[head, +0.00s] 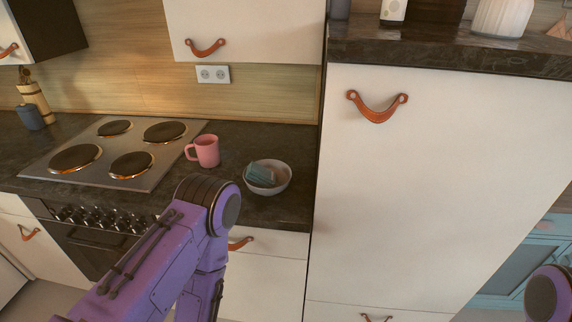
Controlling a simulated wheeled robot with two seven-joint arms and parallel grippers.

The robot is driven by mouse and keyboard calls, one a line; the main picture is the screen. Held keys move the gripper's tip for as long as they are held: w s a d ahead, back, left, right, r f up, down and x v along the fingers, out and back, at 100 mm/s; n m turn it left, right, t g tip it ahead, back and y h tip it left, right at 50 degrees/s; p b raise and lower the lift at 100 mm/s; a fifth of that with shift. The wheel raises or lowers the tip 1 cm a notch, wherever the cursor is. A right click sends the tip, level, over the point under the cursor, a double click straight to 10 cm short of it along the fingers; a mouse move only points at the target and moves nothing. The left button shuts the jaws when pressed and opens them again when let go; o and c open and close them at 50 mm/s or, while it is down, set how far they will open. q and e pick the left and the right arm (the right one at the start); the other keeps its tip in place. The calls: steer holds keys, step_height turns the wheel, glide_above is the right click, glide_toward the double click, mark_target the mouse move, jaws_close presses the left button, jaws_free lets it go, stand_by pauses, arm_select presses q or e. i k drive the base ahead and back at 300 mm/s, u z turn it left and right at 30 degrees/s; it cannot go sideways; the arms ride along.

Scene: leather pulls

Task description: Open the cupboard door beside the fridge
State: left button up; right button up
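A tall white door (420,190) fills the right half of the head view and looks shut. A curved brown leather pull (377,106) is fixed near its top left. A white wall cupboard door (245,30) with a leather pull (205,48) hangs above the counter, also shut. No appliance is clearly recognisable as a fridge, so I cannot tell which door is beside it. My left arm's purple links rise in front of the lower cabinets, and a piece of my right arm shows at the lower right corner. Neither gripper is in view.
A dark counter (245,137) holds a hob (120,150), a pink mug (205,151) and a white bowl (269,178) with a teal item inside. Jars stand on the dark ledge (450,52) above the tall door. A blue cabinet (525,255) is at the right.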

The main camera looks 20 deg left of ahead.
mark_target(259, 287)
steer(key=u, duration=0.95)
steer(key=i, duration=0.3)
steer(key=u, duration=0.15)
